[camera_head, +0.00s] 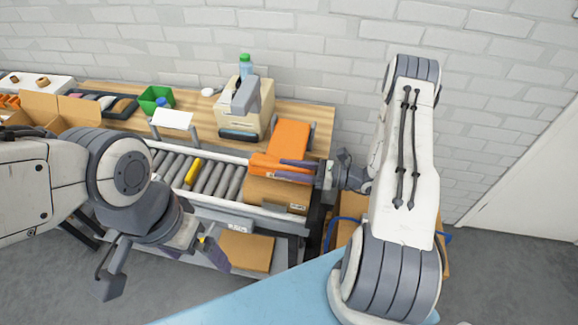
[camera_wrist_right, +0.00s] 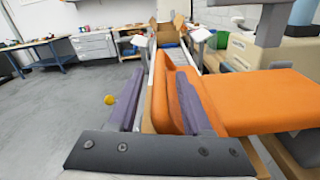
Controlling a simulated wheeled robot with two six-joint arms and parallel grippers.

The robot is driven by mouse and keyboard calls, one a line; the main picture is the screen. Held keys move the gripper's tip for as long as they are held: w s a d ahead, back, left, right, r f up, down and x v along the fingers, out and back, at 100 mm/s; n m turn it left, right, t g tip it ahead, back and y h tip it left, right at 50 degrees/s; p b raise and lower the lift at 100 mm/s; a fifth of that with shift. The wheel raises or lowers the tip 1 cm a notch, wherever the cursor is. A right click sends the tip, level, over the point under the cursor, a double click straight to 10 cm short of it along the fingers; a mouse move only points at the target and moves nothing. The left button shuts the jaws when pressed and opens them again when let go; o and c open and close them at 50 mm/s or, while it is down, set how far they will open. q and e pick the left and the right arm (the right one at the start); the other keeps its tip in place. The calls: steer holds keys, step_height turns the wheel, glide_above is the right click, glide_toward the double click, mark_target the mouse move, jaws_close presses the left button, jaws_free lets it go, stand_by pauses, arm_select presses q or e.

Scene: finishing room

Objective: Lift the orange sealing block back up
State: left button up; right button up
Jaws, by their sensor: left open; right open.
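The orange sealing block (camera_head: 290,138) is at the right end of the roller conveyor, above a cardboard box (camera_head: 275,190). In the right wrist view the block (camera_wrist_right: 265,100) has a wide flat part at right and an upright orange part (camera_wrist_right: 164,95) at its left. My right gripper (camera_head: 283,168) is open at the block's front. In the right wrist view its fingers (camera_wrist_right: 157,103) stand either side of the upright part, with a gap at the left finger. My left gripper (camera_head: 160,268) is open and empty, low in front of the conveyor.
A beige machine (camera_head: 258,108) stands behind the conveyor (camera_head: 212,180). A green bin (camera_head: 154,97) and a yellow cylinder (camera_head: 193,171) are further left. An open carton (camera_head: 62,110) is at the far left. Another box (camera_head: 248,250) lies below the conveyor. The floor in front is clear.

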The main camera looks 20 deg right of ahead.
jaws_close()
steer(key=shift+f, duration=0.1)
steer(key=shift+s+a+f, duration=0.1)
steer(key=shift+s, duration=0.05)
stand_by(1.1)
